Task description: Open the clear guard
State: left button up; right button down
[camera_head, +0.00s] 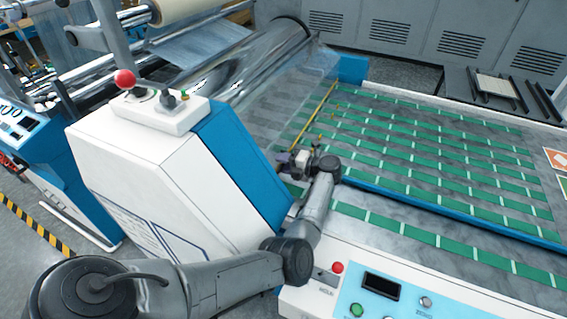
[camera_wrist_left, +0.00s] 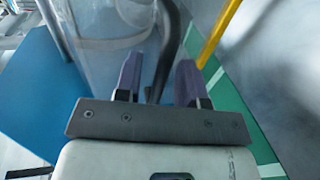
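The clear guard (camera_head: 285,100) is a see-through panel in front of the shiny roller (camera_head: 245,70), above the belt's left end. A yellow bar (camera_head: 318,115) runs along its lower right side, and also shows in the left wrist view (camera_wrist_left: 218,35). My left gripper (camera_head: 287,160) is low at the guard's near end, beside the blue side panel. In the left wrist view its two purple fingers (camera_wrist_left: 158,75) are apart. A dark bar (camera_wrist_left: 168,45) shows between them; whether they touch it I cannot tell. My right gripper is out of view.
The white and blue machine housing (camera_head: 165,155) with a red knob stands left of the gripper. The belt table (camera_head: 420,155) with green strips spreads to the right. A control panel (camera_head: 400,290) with buttons is at the front. Grey cabinets (camera_head: 440,35) stand behind.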

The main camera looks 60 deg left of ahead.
pick_arm(q)
grip_shut()
dwell(0.3)
dwell(0.3)
